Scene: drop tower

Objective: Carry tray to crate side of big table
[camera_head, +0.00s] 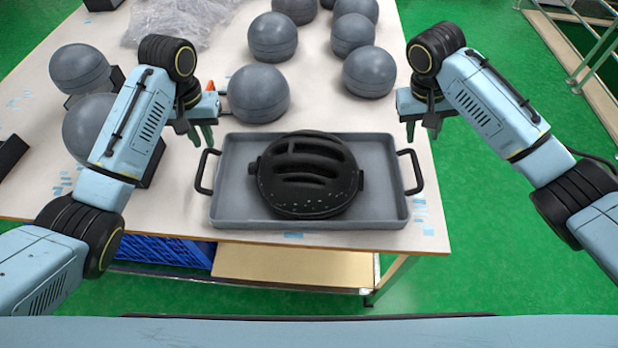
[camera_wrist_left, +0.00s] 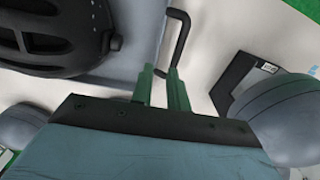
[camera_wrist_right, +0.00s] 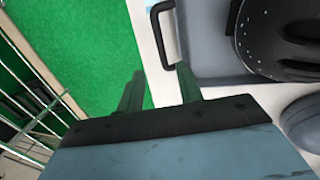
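A grey tray (camera_head: 380,207) with black handles lies on the big table (camera_head: 330,110) near its front edge. A black slotted round object (camera_head: 308,175) sits in it. My left gripper (camera_head: 202,135) is open and empty above the table, just behind the tray's left handle (camera_head: 203,171). In the left wrist view, that handle (camera_wrist_left: 178,42) is beyond the fingertips, not between them. My right gripper (camera_head: 422,132) is open and empty near the table's right edge, behind the right handle (camera_head: 412,171). In the right wrist view, this handle (camera_wrist_right: 163,35) is ahead of the fingers.
Several grey balls (camera_head: 258,93) stand behind and left of the tray, some on black stands. Clear plastic wrap (camera_head: 180,20) lies at the back. A blue crate (camera_head: 160,250) is under the table. Green floor (camera_head: 500,230) is open at the right, with a rail beyond.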

